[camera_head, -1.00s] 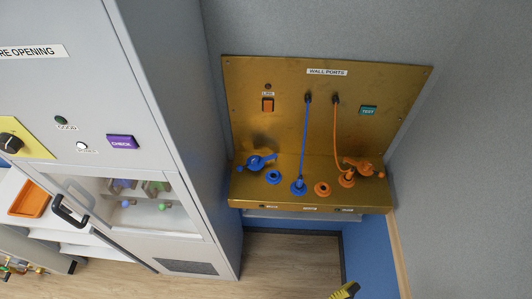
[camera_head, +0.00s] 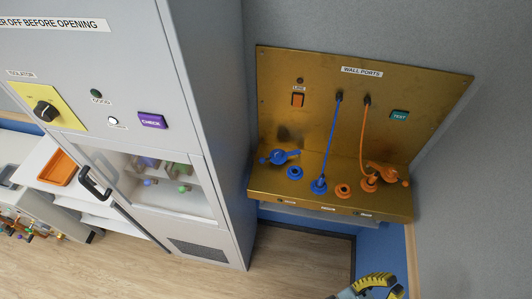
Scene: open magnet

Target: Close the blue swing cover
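The blue swing cover (camera_head: 279,157) sits at the left end of the brass wall-port shelf (camera_head: 268,186). It appears swung to the side, with an open blue port ring (camera_head: 295,173) to its right. A blue plug (camera_head: 319,186) on a blue cable stands in the shelf right of that ring. My gripper (camera_head: 378,284) shows at the bottom edge, below and to the right of the shelf, well apart from the cover. It has yellow and black finger parts and is cut off by the frame, so its opening cannot be judged.
An orange port ring (camera_head: 343,191), an orange plug (camera_head: 368,183) with its cable and an orange cover (camera_head: 387,173) fill the shelf's right half. A tall grey cabinet (camera_head: 205,120) stands close on the left. A grey wall (camera_head: 475,170) bounds the right. Floor in front is clear.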

